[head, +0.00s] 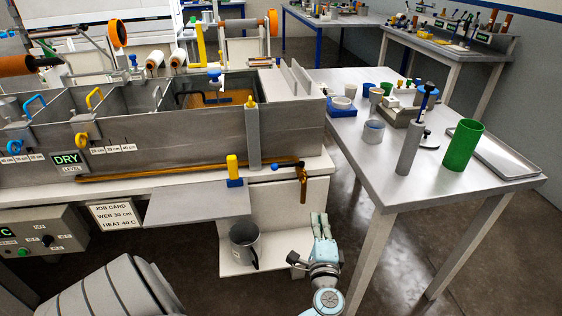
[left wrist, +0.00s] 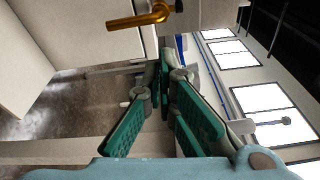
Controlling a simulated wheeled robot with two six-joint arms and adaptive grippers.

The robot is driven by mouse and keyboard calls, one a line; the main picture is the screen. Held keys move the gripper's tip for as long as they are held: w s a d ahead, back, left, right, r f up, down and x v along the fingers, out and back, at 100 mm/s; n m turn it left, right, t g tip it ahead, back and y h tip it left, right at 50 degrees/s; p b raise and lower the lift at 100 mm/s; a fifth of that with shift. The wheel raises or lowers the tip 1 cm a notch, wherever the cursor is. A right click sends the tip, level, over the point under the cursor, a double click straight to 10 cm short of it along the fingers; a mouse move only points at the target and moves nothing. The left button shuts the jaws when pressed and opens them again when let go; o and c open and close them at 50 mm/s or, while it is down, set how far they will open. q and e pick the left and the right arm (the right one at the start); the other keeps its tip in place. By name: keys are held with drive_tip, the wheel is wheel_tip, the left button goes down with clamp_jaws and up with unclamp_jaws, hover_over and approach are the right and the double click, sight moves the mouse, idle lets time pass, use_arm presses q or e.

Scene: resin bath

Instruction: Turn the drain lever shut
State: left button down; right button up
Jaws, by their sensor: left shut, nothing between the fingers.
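The brass drain lever (head: 302,184) hangs down at the right end of the bath's front, near the end of a long brass rod. It also shows at the top of the left wrist view (left wrist: 138,20) as a bent golden handle. My left gripper (head: 320,217) is below and slightly right of the lever in the head view, apart from it. In the left wrist view its green-padded fingers (left wrist: 168,65) are together with nothing between them, and the lever lies beyond their tips. My right gripper is not in view.
A grey jug (head: 243,258) stands on the low shelf left of my gripper. A grey plate (head: 196,207) juts out above it. A work table (head: 386,183) with cups and a green cylinder (head: 463,146) stands to the right. The bath (head: 180,150) lies behind.

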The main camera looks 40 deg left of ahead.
use_arm(q)
drive_tip(key=s+f+n+g+h+p, duration=0.1)
drive_tip(key=s+f+g+h, duration=0.1)
drive_tip(key=s+f, duration=0.3)
drive_tip(key=s+d+f+n+g+h+p, duration=0.1)
drive_tip(key=s+f, duration=0.4)
drive_tip(key=f, duration=0.7)
drive_tip(key=s+d+f+n+g+h, duration=0.1)
drive_tip(key=s+f+n+g+h, duration=0.1)
drive_tip(key=s+f+g+h, duration=0.2)
wheel_tip(320, 180, down, 5)
drive_tip(key=shift+s+r+n+h+p, duration=0.15)
drive_tip(key=shift+s+n+h+p, duration=0.2)
drive_tip(key=shift+s, duration=0.65)
